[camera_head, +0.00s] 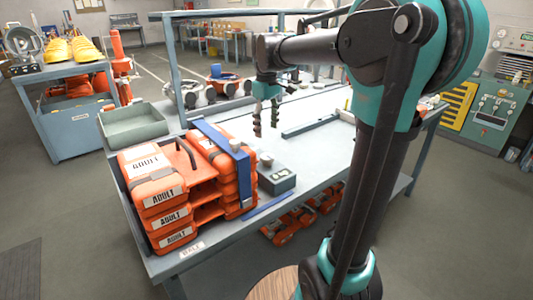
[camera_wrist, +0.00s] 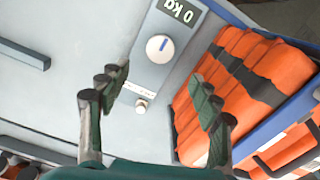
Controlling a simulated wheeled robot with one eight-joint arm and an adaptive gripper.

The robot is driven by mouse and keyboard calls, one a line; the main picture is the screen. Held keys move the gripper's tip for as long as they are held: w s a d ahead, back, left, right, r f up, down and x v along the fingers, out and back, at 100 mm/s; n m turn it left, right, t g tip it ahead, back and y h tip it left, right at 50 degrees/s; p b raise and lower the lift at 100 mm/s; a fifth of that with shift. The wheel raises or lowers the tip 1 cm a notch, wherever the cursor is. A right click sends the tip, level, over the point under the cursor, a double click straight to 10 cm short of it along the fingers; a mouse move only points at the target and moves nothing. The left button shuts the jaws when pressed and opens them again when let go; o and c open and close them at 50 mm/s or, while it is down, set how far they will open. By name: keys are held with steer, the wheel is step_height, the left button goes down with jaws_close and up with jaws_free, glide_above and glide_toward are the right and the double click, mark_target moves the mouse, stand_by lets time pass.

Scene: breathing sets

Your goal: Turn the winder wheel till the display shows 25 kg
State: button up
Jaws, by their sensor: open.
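A grey unit (camera_head: 277,180) stands on the bench beside the orange cases. Below the display is a round white wheel (camera_wrist: 159,48) with a blue mark, which looks like the winder wheel. A small pale knob (camera_wrist: 141,106) sits by a white label further down. My gripper (camera_head: 266,128) is open and empty above the bench, fingers pointing down. In the wrist view its fingertips (camera_wrist: 160,88) are spread, with the panel between and beyond them, apart from the wheel.
Stacked orange cases (camera_head: 165,200) marked ADULT stand left of the unit, with a blue upright frame (camera_head: 222,140) beside it. A grey tray (camera_head: 133,124) is at the bench's left. A dark bar (camera_head: 310,126) lies behind. The pale bench top (camera_head: 325,150) is mostly clear to the right.

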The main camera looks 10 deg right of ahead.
mark_target(267, 155)
step_height(267, 155, down, 10)
steer(key=shift+f, duration=0.25)
steer(key=shift+c, duration=0.3)
steer(key=c, duration=1.1)
steer(key=shift+m, duration=0.4)
steer(key=m, duration=0.4)
steer(key=shift+m, duration=0.3)
steer(key=m, duration=0.5)
steer(key=shift+d, duration=0.1)
steer(key=shift+m, duration=0.3)
